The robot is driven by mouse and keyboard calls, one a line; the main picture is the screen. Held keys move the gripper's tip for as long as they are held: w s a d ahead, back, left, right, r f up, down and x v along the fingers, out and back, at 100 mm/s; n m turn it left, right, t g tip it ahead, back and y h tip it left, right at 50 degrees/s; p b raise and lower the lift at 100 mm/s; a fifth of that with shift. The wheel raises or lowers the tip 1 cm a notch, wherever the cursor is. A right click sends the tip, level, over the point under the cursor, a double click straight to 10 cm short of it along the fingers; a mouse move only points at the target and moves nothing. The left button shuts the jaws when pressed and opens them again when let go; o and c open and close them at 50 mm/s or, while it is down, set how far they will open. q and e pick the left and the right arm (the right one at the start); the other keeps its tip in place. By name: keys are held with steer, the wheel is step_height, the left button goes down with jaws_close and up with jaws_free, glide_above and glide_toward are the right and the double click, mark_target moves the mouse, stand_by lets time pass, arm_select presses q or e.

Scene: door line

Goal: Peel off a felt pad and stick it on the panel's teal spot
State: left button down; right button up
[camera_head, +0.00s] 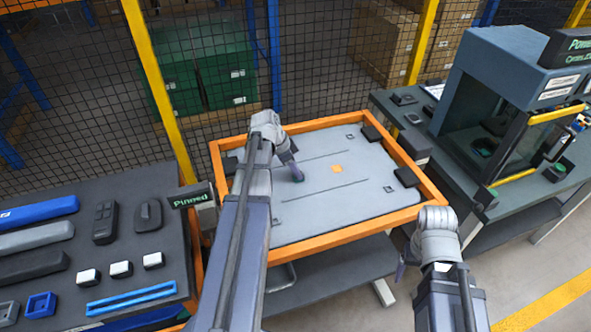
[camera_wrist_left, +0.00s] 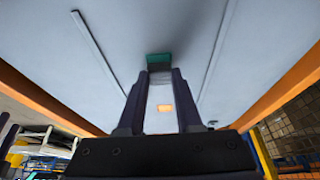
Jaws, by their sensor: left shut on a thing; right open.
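The grey panel (camera_head: 325,205) lies in an orange frame, and a small orange square (camera_head: 336,169) is at its middle. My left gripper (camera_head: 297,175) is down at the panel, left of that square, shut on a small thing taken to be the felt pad. In the left wrist view, a dark teal patch (camera_wrist_left: 159,58) sits right at the fingertips. I cannot tell whether it is the teal spot or the pad's face. The orange square (camera_wrist_left: 165,108) shows between the fingers. My right gripper (camera_head: 401,271) is open and empty, in front of the frame's near right corner.
A dark table (camera_head: 60,240) at left holds bars, white blocks and blue strips. A machine with a glass door (camera_head: 535,135) stands at right. A mesh fence (camera_head: 335,60) closes the back.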

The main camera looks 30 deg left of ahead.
arm_select(q)
steer(key=shift+f+b, duration=0.6)
steer(key=shift+f, duration=0.05)
stand_by(1.5)
stand_by(0.4)
steer(key=c, duration=0.5)
jaws_free()
steer(key=p+v, duration=0.7)
steer(key=v, duration=0.1)
steer(key=shift+f, duration=0.1)
